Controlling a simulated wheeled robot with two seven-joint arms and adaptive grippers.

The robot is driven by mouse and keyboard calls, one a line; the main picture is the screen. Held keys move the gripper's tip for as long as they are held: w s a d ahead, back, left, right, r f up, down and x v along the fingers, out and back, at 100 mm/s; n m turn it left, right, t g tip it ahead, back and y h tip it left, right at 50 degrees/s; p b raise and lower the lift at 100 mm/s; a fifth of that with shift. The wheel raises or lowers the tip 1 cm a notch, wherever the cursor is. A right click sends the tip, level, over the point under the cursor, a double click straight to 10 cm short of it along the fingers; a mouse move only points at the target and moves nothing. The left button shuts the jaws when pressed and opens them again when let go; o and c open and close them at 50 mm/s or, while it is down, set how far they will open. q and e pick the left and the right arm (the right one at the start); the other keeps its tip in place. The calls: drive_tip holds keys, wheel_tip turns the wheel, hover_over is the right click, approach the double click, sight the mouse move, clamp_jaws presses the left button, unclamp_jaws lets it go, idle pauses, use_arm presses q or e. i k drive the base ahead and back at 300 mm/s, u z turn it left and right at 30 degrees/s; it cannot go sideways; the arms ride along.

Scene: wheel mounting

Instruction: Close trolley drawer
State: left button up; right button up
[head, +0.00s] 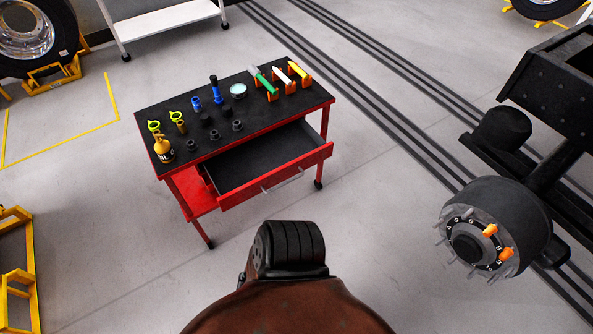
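A red trolley (181,186) with a black top stands left of the centre in the head view. Its red-fronted drawer (302,168) is pulled out toward me and to the right. The black inside of the drawer looks empty, and a grey handle (281,180) sits on its front. Neither of my grippers shows in this view, so their state and their distance from the drawer are hidden.
Tools, sockets and a yellow bottle (162,149) stand on the trolley top. A wheel hub (478,240) with studs and orange pieces is at the right. A white table (170,16) is behind, and yellow stands (17,285) are at the left. Grey floor surrounds the trolley.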

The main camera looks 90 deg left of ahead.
sight(240, 173)
drive_tip(key=u, duration=2.9)
